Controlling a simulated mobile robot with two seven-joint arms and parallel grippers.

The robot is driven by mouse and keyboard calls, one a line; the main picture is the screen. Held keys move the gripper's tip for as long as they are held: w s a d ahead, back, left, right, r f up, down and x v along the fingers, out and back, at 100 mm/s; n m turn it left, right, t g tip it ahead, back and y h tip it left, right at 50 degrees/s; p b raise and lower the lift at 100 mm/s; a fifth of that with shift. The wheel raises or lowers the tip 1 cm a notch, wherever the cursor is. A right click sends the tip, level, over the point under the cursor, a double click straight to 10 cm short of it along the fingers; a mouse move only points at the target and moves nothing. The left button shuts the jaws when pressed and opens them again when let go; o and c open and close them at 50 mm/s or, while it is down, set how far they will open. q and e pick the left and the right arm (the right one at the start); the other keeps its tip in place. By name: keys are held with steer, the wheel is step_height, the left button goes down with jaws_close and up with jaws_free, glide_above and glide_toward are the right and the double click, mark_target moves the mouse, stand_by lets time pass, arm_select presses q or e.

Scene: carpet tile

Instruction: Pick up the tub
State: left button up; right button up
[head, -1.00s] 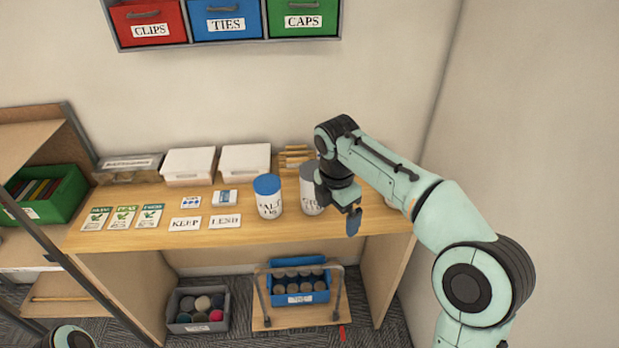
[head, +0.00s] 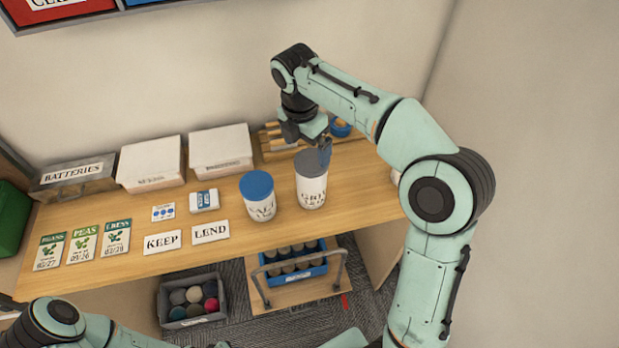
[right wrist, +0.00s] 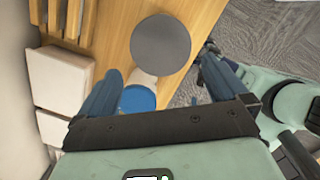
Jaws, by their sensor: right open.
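Two white tubs stand upright side by side on the wooden worktop (head: 240,240). One has a grey lid (head: 311,182) and partly readable lettering; the other has a blue lid (head: 258,196). My right gripper (head: 319,152) is open and empty, pointing down just above and behind the grey-lidded tub. In the right wrist view, the round grey lid (right wrist: 160,44) lies ahead of the open fingers (right wrist: 160,66), apart from them. The blue lid (right wrist: 137,100) shows partly behind the left finger. My left arm enters at lower left in the head view; its gripper is not seen.
White boxes (head: 220,150) and a BATTERIES box (head: 75,175) line the back. KEEP and LEND cards (head: 162,242), seed packets (head: 83,243) and small boxes lie left of the tubs. A blue crate (head: 293,263) and grey bin (head: 190,300) are below. A wall rises at right.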

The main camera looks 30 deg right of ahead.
mark_target(311, 160)
steer(key=f, duration=0.3)
steer(key=shift+d+f, duration=0.15)
steer(key=shift+d, duration=0.05)
steer(key=shift+w+f, duration=0.1)
steer(key=shift+f, duration=0.35)
steer(key=f, duration=0.2)
steer(key=d+f+b, duration=0.1)
steer(key=f, duration=0.1)
steer(key=shift+d+f, duration=0.15)
steer(key=shift+f, duration=0.25)
steer(key=shift+w, duration=0.15)
steer(key=c, duration=1.7)
arm_select(q)
steer(key=shift+s+f, duration=0.95)
steer(key=shift+f, duration=0.05)
arm_select(e)
steer(key=shift+r, duration=0.2)
steer(key=shift+c, duration=0.5)
